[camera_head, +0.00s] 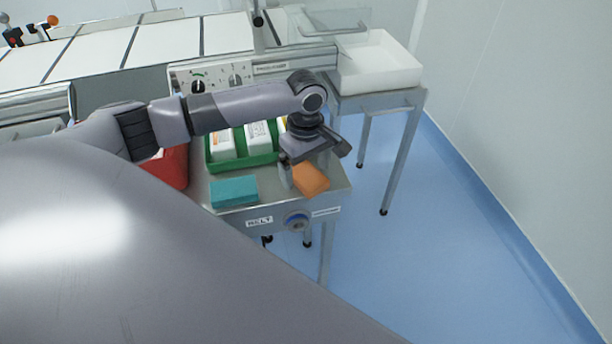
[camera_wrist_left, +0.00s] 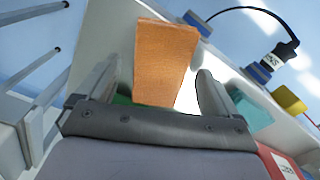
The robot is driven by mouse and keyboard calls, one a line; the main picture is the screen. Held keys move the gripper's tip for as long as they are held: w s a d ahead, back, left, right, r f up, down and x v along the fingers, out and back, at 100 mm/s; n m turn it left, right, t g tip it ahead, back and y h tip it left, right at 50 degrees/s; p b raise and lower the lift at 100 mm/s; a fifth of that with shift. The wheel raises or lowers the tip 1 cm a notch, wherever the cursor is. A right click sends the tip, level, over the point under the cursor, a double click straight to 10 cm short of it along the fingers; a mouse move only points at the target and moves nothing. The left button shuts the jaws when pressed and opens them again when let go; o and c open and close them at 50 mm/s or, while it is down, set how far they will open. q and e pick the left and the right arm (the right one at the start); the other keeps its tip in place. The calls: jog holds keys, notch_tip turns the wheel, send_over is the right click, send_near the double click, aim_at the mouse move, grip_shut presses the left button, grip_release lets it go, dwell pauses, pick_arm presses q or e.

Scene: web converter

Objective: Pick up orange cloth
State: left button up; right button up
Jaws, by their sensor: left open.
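The orange cloth (camera_head: 310,179) is a folded block at the front right corner of the metal side table. It also shows in the left wrist view (camera_wrist_left: 165,62), between the two fingers. My left gripper (camera_head: 300,172) is over the cloth, pointing down, with its fingers apart. In the left wrist view the left gripper (camera_wrist_left: 155,95) has a finger on each side of the cloth. I cannot tell whether either finger touches it. My right gripper is not in view.
A teal cloth (camera_head: 234,192) lies left of the orange one. A green tray (camera_head: 215,167) with white containers stands behind, and a red bin (camera_head: 165,168) is at left. A white tray (camera_head: 375,65) is on a stand at the back right. Blue floor is clear at right.

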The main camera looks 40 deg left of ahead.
aim_at(306, 173)
pick_arm(q)
jog(key=c, duration=1.2)
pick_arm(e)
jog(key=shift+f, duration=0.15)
pick_arm(q)
jog(key=shift+r, duration=0.15)
jog(key=shift+r+p, duration=1.7)
jog(key=shift+r, duration=8.2)
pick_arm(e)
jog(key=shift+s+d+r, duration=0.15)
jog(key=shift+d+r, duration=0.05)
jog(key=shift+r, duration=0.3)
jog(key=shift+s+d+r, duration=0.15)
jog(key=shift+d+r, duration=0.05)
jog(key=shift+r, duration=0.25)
